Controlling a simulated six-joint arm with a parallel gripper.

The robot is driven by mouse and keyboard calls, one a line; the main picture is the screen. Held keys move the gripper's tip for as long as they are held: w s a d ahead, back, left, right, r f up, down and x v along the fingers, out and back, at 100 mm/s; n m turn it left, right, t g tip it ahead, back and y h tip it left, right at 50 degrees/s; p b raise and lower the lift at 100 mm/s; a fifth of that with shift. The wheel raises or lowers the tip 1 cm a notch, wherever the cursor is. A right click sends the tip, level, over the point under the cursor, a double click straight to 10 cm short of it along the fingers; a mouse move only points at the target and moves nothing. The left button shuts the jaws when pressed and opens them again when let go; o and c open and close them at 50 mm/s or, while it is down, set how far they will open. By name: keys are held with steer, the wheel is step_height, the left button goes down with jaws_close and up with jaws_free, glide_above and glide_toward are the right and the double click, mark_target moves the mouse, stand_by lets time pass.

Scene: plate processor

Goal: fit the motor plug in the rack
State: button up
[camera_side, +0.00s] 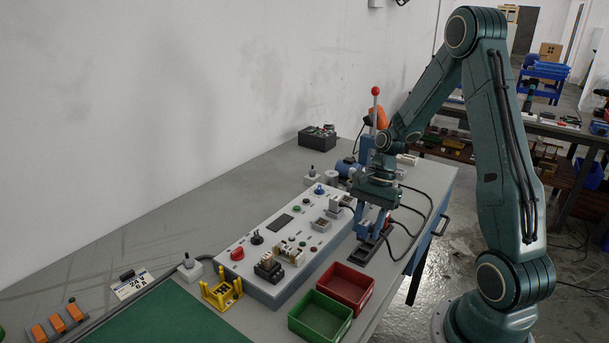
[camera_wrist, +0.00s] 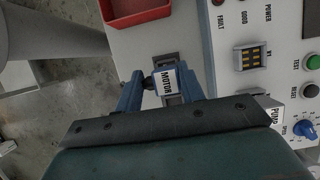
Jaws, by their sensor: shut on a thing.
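The motor plug (camera_wrist: 167,84), a pale block with a MOTOR label, sits between my blue fingers in the wrist view. My gripper (camera_wrist: 162,88) is shut on it. In the side view my gripper (camera_side: 372,232) points down at the table, right of the control panel, and mostly hides the plug. The rack (camera_side: 364,253), a low dark base, lies directly below the fingers. Part of the rack (camera_wrist: 172,59) shows beyond the plug in the wrist view. I cannot tell whether the plug touches the rack or is seated in it.
The control panel (camera_side: 264,248) stands left of my gripper, with an open socket (camera_wrist: 252,58) and a plug labelled PUMP (camera_wrist: 276,117). Red (camera_side: 347,287) and green (camera_side: 320,316) bins stand in front. Black cables (camera_side: 408,232) loop right of my gripper, near the table edge.

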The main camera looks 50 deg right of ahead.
mark_target(366, 241)
steer(key=shift+f, duration=1.8)
steer(key=shift+f, duration=1)
stand_by(1.0)
steer(key=o, duration=1.1)
steer(key=shift+r, duration=0.1)
steer(key=v, duration=1.3)
steer(key=shift+d+r, duration=0.2)
steer(key=shift+r, duration=0.05)
